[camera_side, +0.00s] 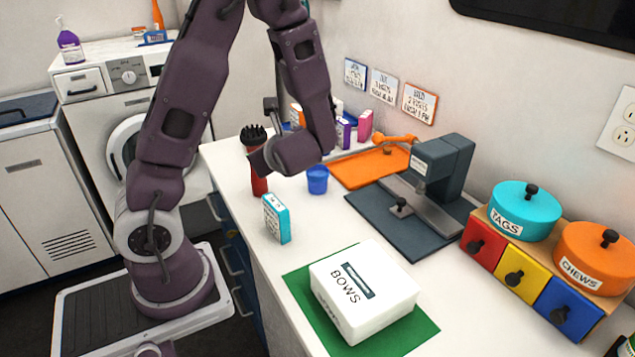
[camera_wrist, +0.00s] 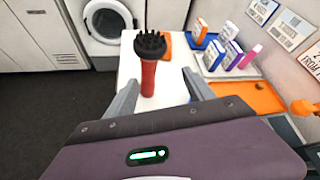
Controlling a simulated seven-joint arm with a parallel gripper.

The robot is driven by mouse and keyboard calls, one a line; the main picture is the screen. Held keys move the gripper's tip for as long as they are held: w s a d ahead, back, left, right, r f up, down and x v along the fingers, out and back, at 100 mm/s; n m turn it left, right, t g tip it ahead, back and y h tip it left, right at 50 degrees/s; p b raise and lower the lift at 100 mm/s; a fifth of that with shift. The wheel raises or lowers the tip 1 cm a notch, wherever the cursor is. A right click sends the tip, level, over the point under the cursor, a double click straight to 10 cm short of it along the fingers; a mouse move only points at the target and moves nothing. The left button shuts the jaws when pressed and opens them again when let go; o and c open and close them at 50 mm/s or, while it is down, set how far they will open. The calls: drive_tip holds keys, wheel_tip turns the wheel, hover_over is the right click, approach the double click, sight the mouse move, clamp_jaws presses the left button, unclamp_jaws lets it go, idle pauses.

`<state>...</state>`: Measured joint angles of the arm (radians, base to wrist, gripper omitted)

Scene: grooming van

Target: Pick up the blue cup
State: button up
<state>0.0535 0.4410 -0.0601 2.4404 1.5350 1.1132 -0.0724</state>
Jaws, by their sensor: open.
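The blue cup (camera_side: 317,180) stands upright on the white counter in the side view, just right of and below my wrist. I cannot see it in the wrist view. My gripper (camera_wrist: 160,90) is open in the wrist view, with its two grey fingers apart. A red brush with black bristles (camera_wrist: 149,68) stands upright beyond them and appears between them. In the side view the fingers are hard to make out near my wrist. Nothing appears held.
The red brush (camera_side: 258,182) and a teal-white box (camera_side: 276,219) stand left of the cup. An orange tray (camera_side: 352,174) and a dark grey press (camera_side: 440,170) are to its right. A white BOWS box (camera_side: 365,287) sits on a green mat (camera_side: 300,284) in front.

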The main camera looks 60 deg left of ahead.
sight(318, 174)
drive_tip(key=w+f+m+t, duration=0.1)
drive_tip(key=w+f+m, duration=0.2)
drive_tip(key=w+f+m+t+h, duration=0.1)
drive_tip(key=w+f+m+t, duration=0.1)
drive_tip(key=w+f, duration=0.1)
drive_tip(key=w+d+f+m+t+h, duration=0.1)
drive_tip(key=w+f+m, duration=0.2)
drive_tip(key=f, duration=0.1)
drive_tip(key=shift+w+d+f+m, duration=0.1)
drive_tip(key=shift+w+m, duration=0.05)
drive_tip(key=shift+m, duration=0.15)
drive_tip(key=x, duration=1.1)
drive_tip(key=shift+w, duration=0.45)
drive_tip(key=shift+r, duration=0.2)
drive_tip(key=c, duration=1.1)
